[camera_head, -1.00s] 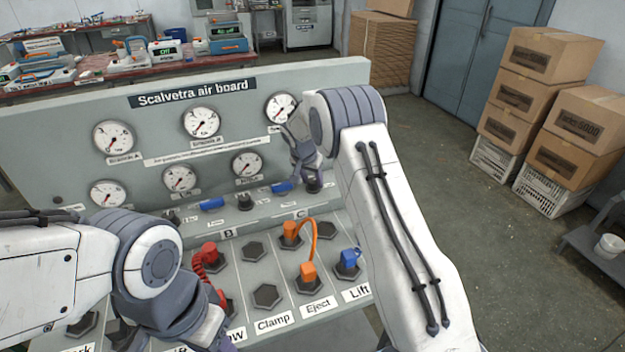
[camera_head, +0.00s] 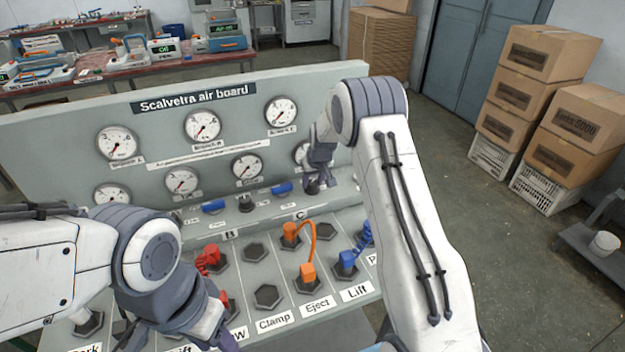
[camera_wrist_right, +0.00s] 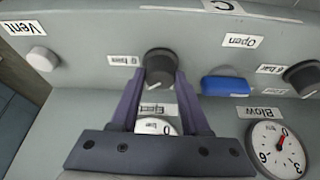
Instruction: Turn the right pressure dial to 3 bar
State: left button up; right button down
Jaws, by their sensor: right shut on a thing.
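The right pressure dial is a black knob (camera_wrist_right: 160,62) on the board's sloped ledge, with a "0 bar" label beside it in the right wrist view. My right gripper (camera_wrist_right: 160,80) is shut on this knob, one finger on each side. In the head view my right gripper (camera_head: 315,178) reaches down to the knob at the ledge's right end. The Eject gauge (camera_wrist_right: 155,126) is mostly covered by the gripper; only its 0 shows. My left gripper (camera_head: 222,338) is low at the bottom left in the head view; its fingers are too hidden to judge.
A second black knob (camera_wrist_right: 301,76), a blue valve handle (camera_wrist_right: 224,85) and a white Vent knob (camera_wrist_right: 42,59) flank the held knob. The Blow gauge (camera_wrist_right: 277,148) is close by. Orange (camera_head: 307,272) and blue plugs (camera_head: 346,259) stand on the lower panel.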

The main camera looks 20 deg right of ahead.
jog(key=n+y+b, duration=0.1)
jog(key=n+b, duration=0.1)
jog(key=n+y+b, duration=0.1)
jog(key=n+b, duration=0.2)
jog(key=shift+w+d+f+n+g+b, duration=0.1)
jog(key=shift+d+f+n+g+b, duration=0.1)
jog(key=shift+n+g+b, duration=0.1)
jog(key=shift+n+y+b, duration=0.3)
jog(key=shift+n+b, duration=0.1)
jog(key=shift+n, duration=0.3)
jog(key=shift+r+n+g+y+b, duration=0.15)
jog(key=shift+n+g+y+b, duration=0.2)
jog(key=shift+n, duration=0.85)
jog(key=shift+c, duration=1.9)
grip_release()
jog(key=shift+r, duration=0.1)
